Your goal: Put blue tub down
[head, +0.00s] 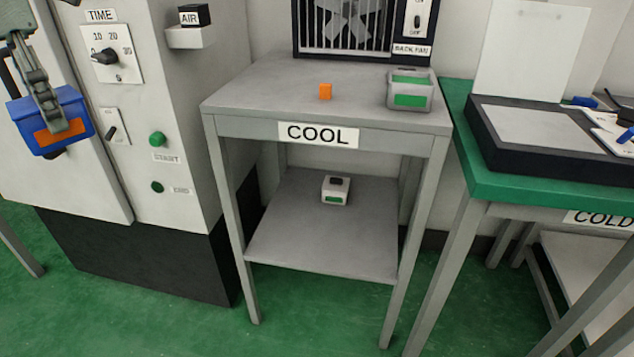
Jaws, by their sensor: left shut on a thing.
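The blue tub (75,103) has an orange patch on its front and hangs in the air at the far left. My left gripper (58,118) is shut on the blue tub, its fingers reaching down over the tub's near side. The tub is in front of the white cabinet (185,120) and covers part of it. The grey table marked COOL (268,95) stands to the right, apart from the tub. My right gripper is not in view.
A fan (345,28) stands behind. A green-topped table (480,183) is at right. The table's front left top is clear.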

